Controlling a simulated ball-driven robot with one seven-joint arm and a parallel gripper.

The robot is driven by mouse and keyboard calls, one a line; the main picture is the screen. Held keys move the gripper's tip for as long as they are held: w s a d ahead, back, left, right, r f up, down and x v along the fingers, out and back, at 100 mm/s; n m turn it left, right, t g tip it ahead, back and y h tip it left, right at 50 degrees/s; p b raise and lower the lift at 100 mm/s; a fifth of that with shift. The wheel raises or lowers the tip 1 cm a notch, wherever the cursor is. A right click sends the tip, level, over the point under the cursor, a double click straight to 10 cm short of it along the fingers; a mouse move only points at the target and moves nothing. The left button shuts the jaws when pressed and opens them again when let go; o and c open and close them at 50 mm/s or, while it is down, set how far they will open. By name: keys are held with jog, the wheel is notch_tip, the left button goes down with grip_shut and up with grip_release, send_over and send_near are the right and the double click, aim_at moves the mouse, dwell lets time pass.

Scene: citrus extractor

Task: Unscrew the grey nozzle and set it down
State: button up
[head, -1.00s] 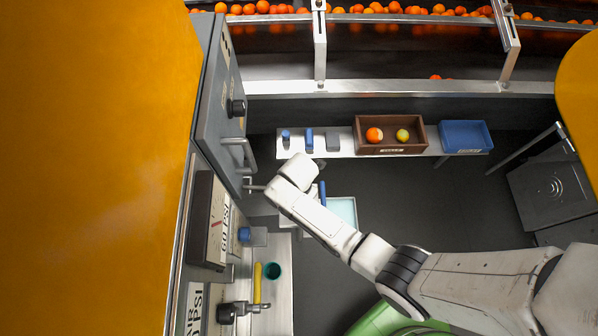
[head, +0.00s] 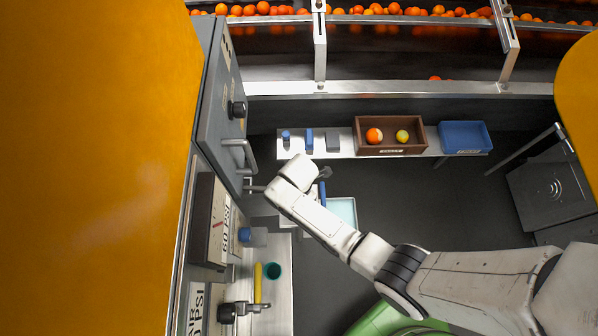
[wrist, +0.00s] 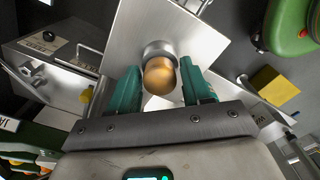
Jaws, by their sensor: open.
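In the wrist view my gripper (wrist: 161,80) is open, with one teal finger on each side of a rounded brass-coloured end (wrist: 160,76). A grey collar (wrist: 159,50) sits just behind that end, against a pale metal plate (wrist: 190,25). The collar may be the grey nozzle; I cannot tell whether it is screwed on. Gaps show between the fingers and the brass end. In the head view my wrist hides most of the gripper, and a small dark grey piece (head: 325,172) shows at its right; I cannot tell what it is.
A grey cabinet with a handle (head: 240,156) stands close left of my wrist. A pale blue tray (head: 343,212) lies below right. A shelf behind holds a brown box (head: 391,148) with two fruits and a blue bin (head: 465,136).

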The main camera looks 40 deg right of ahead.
jog(key=c, duration=0.6)
jog(key=shift+n, duration=0.8)
jog(key=shift+n, duration=0.9)
jog(key=shift+n, duration=0.8)
